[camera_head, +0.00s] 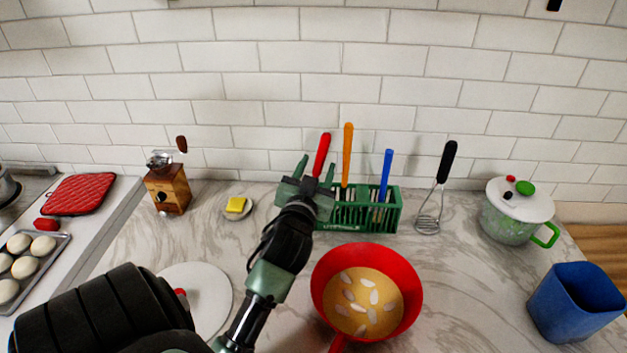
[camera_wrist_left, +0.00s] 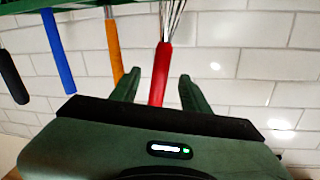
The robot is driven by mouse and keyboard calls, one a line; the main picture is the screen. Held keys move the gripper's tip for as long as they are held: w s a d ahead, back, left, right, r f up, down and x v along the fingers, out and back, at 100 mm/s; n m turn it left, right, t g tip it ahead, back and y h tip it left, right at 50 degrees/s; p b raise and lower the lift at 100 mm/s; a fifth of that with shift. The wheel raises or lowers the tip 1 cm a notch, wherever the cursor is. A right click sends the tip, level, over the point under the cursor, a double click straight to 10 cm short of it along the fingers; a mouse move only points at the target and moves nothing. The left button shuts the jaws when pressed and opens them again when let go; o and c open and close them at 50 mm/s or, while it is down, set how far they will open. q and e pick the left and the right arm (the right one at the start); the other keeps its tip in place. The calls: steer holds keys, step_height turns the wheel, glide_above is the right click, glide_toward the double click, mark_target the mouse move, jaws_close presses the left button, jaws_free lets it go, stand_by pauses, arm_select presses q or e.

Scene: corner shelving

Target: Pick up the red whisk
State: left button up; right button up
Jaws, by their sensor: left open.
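The red whisk (camera_head: 321,154) stands handle up at the left end of the green rack (camera_head: 372,226). Its red handle (camera_wrist_left: 161,72) and wire loops show in the left wrist view, where the picture is upside down. My left gripper (camera_head: 316,168) is open at the handle. In the left wrist view its two fingertips (camera_wrist_left: 158,80) lie on either side of the red handle, with a gap on both sides. The gripper hides the whisk's lower part in the head view. My right gripper is not in view.
Orange-handled (camera_head: 347,150) and blue-handled (camera_head: 385,172) utensils stand in the rack, right of the whisk. A black-handled masher (camera_head: 447,162) leans on the tiled wall. A red pan (camera_head: 415,293) sits in front. A wooden grinder (camera_head: 168,190) and yellow sponge (camera_head: 236,204) are left.

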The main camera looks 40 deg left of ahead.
arm_select(q)
steer(key=shift+w+a+r, duration=0.2)
steer(key=shift+w+a, duration=0.05)
steer(key=shift+w, duration=0.15)
steer(key=p+x, duration=0.2)
steer(key=x, duration=0.2)
steer(key=shift+w+a+f, duration=0.15)
steer(key=shift+w+f, duration=0.05)
steer(key=shift+w, duration=0.15)
steer(key=shift+w+a+f, duration=0.1)
steer(key=shift+w+a, duration=0.1)
steer(key=shift+w, duration=0.1)
jaws_close()
stand_by(0.6)
